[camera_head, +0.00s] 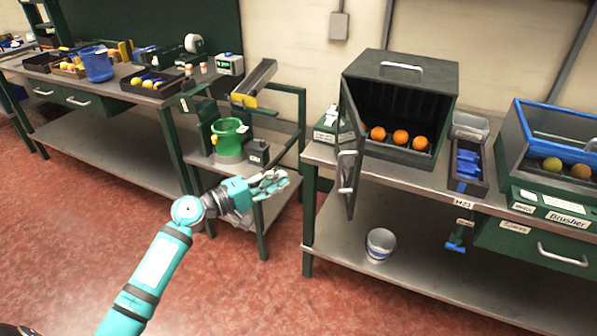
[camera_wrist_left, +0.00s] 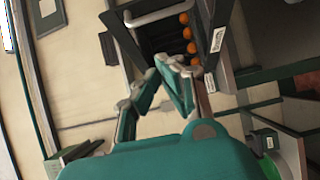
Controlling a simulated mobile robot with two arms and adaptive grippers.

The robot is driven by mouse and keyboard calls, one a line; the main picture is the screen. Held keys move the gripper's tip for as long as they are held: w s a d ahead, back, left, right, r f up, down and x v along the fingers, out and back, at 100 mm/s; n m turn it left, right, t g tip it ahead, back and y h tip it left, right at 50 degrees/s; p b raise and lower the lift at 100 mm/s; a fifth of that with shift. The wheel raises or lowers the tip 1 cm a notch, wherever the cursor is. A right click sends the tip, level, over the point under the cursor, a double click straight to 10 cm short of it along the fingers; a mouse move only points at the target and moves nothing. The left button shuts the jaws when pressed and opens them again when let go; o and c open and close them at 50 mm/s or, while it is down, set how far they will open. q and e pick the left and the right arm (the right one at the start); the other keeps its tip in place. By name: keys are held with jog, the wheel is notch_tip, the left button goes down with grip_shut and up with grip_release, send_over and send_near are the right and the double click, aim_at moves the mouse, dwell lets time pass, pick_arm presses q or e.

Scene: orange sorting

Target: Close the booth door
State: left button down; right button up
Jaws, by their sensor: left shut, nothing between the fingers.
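The booth (camera_head: 425,80) is a dark green box with a handle on top, standing on the right workbench. Its door (camera_head: 348,165) is hinged at the left front edge and stands wide open, swung out toward me, with a pale vertical handle. Several oranges (camera_head: 400,137) lie in a row inside; they also show in the left wrist view (camera_wrist_left: 187,33). My left gripper (camera_head: 283,179) is shut and empty, left of the door and apart from it. Its fingers (camera_wrist_left: 172,82) point toward the booth in the left wrist view and hide part of it. My right gripper is out of view.
A green stand with a bright green container (camera_head: 229,137) is behind my left gripper. A blue-handled rack (camera_head: 467,168) and a blue-rimmed crate (camera_head: 560,130) stand right of the booth. A white bucket (camera_head: 380,243) sits on the lower shelf. Floor in front is clear.

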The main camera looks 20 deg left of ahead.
pick_arm(q)
jog(key=s+d+p+x, duration=0.1)
jog(key=p+x, duration=0.3)
jog(key=x, duration=0.7)
jog(key=shift+d, duration=0.8)
